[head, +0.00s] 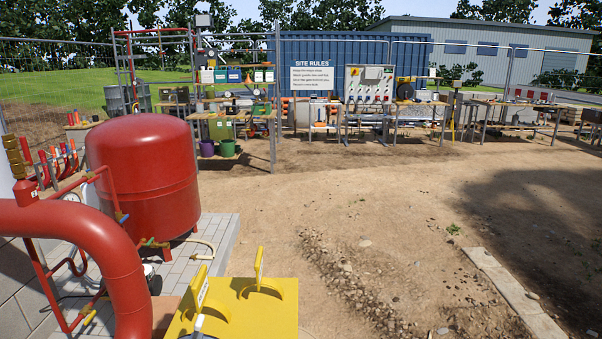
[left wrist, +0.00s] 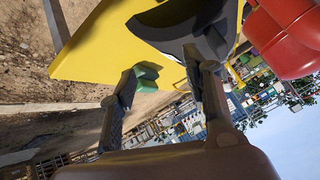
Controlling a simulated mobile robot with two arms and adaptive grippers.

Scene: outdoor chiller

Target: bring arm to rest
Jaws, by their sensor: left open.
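My left gripper (left wrist: 167,72) shows in the left wrist view with its two dark fingers apart, so it is open. A small green piece (left wrist: 147,71) shows at the tip of one finger; I cannot tell whether it is part of the finger. A yellow surface (left wrist: 105,42) and a dark grey curved part lie just beyond the fingertips; contact cannot be told. No gripper can be made out in the head view, and my right gripper is in neither view.
A yellow box top (head: 243,312) with two upright yellow tabs is at the bottom of the head view. A red tank (head: 143,172) and thick red pipe (head: 112,262) stand at left. Workbenches (head: 395,104) line the back fence. Bare dirt (head: 375,215) is open at centre and right.

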